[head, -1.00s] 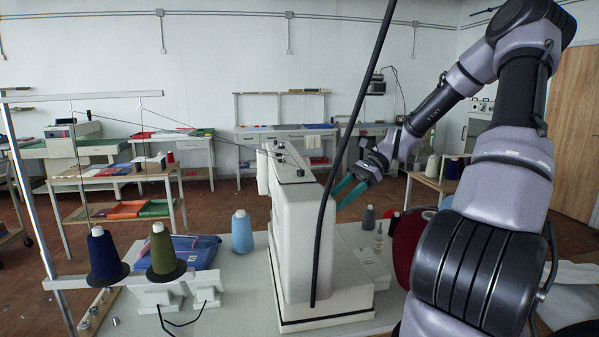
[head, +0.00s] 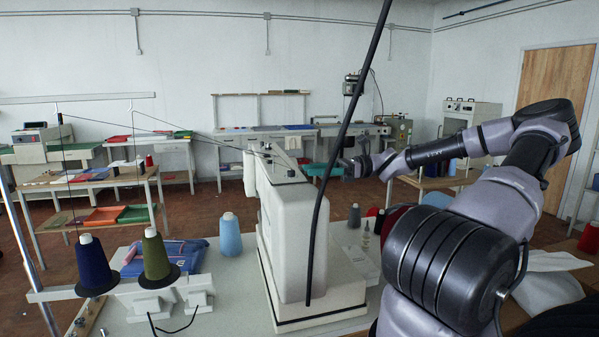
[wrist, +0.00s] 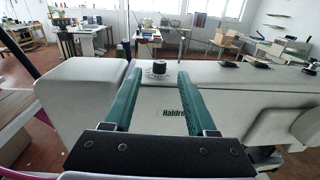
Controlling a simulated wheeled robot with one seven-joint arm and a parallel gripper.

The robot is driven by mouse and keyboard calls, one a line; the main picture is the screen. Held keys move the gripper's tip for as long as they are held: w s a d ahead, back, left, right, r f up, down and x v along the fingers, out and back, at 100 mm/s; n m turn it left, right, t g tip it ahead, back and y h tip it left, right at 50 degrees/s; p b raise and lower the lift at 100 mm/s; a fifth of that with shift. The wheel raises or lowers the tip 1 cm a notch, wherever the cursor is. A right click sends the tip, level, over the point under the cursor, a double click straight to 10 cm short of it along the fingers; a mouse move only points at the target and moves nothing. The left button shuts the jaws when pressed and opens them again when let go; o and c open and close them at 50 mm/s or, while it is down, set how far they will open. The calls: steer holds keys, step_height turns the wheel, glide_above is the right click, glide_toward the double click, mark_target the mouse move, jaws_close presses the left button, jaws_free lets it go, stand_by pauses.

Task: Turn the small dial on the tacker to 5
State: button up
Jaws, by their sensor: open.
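The tacker is the pale machine (head: 287,235) on the table, seen from behind one end in the head view. In the wrist view its pale body (wrist: 225,88) carries partly hidden "Haldre" lettering. The small dial is a dark knob (wrist: 159,66) on a round, light, marked base. Its number setting is too small to read. My gripper (wrist: 159,74) is open, its two teal fingers apart with the dial appearing between their tips. Contact cannot be made out. In the head view the teal fingers (head: 323,170) show beside the tacker's upper right; the dial is not distinguishable there.
Dark fittings (wrist: 262,65) sit along the tacker's top. Thread cones, blue (head: 230,235), olive (head: 155,256) and navy (head: 93,263), stand to the left. A small bottle (head: 366,230) stands to the right.

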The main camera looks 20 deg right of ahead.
mark_target(296, 173)
steer(key=shift+w+a, duration=0.1)
steer(key=shift+a, duration=2.15)
jaws_close()
steer(key=shift+w+g, duration=0.1)
steer(key=shift+g, duration=0.2)
steer(key=n+g, duration=0.1)
steer(key=g, duration=0.1)
steer(key=n+g, duration=0.2)
steer(key=w+n+g+h, duration=0.1)
steer(key=g, duration=0.1)
steer(key=shift+a, duration=0.1)
steer(key=shift+w+a+n+g+h, duration=0.15)
steer(key=shift+n+g+h, duration=0.7)
steer(key=shift+n+g, duration=0.55)
steer(key=shift+w+a+n+g+h, duration=0.15)
steer(key=shift+n+g+h, duration=0.8)
steer(key=shift+g, duration=0.75)
steer(key=shift+d+n, duration=0.1)
steer(key=shift+n, duration=0.15)
